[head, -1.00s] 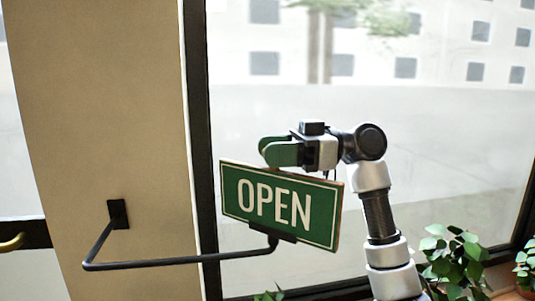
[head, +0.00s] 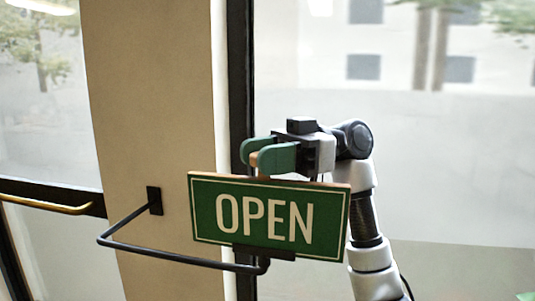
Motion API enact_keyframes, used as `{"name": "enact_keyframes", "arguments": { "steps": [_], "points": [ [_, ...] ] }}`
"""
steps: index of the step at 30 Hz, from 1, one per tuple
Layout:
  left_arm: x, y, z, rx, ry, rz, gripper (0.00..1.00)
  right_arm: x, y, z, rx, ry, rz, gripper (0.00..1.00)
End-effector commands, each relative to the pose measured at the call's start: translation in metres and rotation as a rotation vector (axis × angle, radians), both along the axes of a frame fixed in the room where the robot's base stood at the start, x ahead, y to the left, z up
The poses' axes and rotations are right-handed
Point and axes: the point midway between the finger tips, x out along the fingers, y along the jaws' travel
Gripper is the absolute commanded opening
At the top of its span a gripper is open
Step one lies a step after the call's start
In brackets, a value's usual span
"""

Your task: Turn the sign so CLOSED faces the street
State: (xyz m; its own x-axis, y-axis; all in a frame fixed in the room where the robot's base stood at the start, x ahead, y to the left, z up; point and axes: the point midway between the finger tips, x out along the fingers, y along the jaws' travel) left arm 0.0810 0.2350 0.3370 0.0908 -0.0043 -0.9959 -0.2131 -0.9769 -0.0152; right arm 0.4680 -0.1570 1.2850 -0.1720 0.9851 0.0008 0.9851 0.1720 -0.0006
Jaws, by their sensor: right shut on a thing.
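The green sign (head: 271,218) has a white border and the word OPEN facing me. It stands nearly upright on a black holder at the end of a bent black bracket (head: 175,257). My right gripper (head: 260,157) reaches over the sign's top edge from the right. Its green fingers are shut on a small tan knob (head: 262,171) at the top of the sign. The sign's far face is hidden from me. My left gripper is not in view.
The bracket is fixed to a beige pillar (head: 150,100) left of the sign. A large window (head: 440,170) lies behind the sign and my right arm. A glass door with a brass bar (head: 45,204) is at the left.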

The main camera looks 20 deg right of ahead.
Motion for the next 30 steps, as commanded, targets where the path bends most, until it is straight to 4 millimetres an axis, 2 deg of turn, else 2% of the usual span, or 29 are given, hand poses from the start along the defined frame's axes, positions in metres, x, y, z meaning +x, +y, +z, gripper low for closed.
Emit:
{"name": "enact_keyframes", "arguments": {
  "steps": [17, 18, 21, 23, 30],
  "points": [
    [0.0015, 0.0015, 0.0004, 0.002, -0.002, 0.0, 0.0, -0.0011, 0.0027, -0.001, -0.003, 0.0, 0.029, 0.0],
    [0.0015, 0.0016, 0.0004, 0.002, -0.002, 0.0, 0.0, -0.0011, 0.0027, -0.001, -0.003, 0.0, 0.029, 0.43],
    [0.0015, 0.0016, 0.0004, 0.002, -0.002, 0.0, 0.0, -0.001, 0.0027, -0.0008, -0.003, -0.001, 0.028, 0.59],
    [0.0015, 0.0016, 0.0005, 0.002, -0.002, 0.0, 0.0, -0.001, 0.0026, -0.0006, -0.002, 0.0, 0.028, 0.65],
    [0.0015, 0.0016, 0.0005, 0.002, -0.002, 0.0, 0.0, -0.0008, 0.002, -0.0002, -0.001, 0.0, 0.026, 0.65]
  ]
}}
